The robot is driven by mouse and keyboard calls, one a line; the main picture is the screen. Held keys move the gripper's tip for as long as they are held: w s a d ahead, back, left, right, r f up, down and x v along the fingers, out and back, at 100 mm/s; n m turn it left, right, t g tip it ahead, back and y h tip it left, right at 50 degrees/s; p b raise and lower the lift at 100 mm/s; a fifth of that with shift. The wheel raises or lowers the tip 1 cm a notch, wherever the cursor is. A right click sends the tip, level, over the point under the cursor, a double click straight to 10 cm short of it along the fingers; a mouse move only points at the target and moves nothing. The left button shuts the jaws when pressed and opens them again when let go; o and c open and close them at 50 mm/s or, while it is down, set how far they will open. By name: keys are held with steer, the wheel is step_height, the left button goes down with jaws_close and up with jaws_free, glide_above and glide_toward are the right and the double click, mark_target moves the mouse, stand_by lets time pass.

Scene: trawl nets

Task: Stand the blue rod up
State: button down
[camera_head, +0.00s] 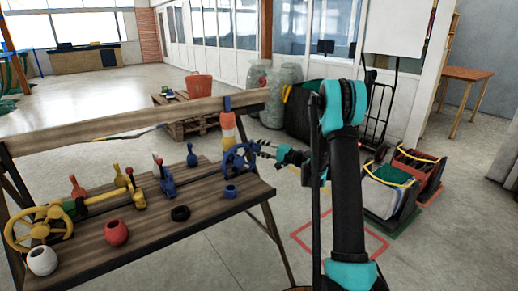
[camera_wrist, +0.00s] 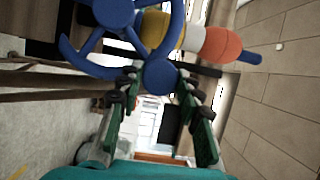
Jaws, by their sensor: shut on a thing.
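A blue rod (camera_head: 227,103) passes through an orange, white and yellow float (camera_head: 229,127) at the bench's right end, its blue top showing above. It looks upright in the head view. In the wrist view the rod's end (camera_wrist: 250,57) sticks out past the float's orange part (camera_wrist: 216,43). A blue spoked wheel (camera_head: 238,158) stands just in front of the float. My gripper (camera_head: 259,147) is at the wheel's right edge. In the wrist view the fingers close on a round blue knob (camera_wrist: 158,77) at the wheel's rim. The rod's lower end is hidden.
The wooden bench (camera_head: 150,227) carries a yellow wheel (camera_head: 22,232), white pot (camera_head: 42,261), red pot (camera_head: 116,233), black ring (camera_head: 180,213), small blue ring (camera_head: 230,192), and several small levers, including a blue one (camera_head: 191,156). Crates (camera_head: 385,196) sit right of my arm.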

steer(key=shift+d+f, duration=0.1)
stand_by(0.5)
steer(key=c, duration=1)
jaws_free()
steer(key=v, duration=1.2)
steer(key=shift+f, duration=0.1)
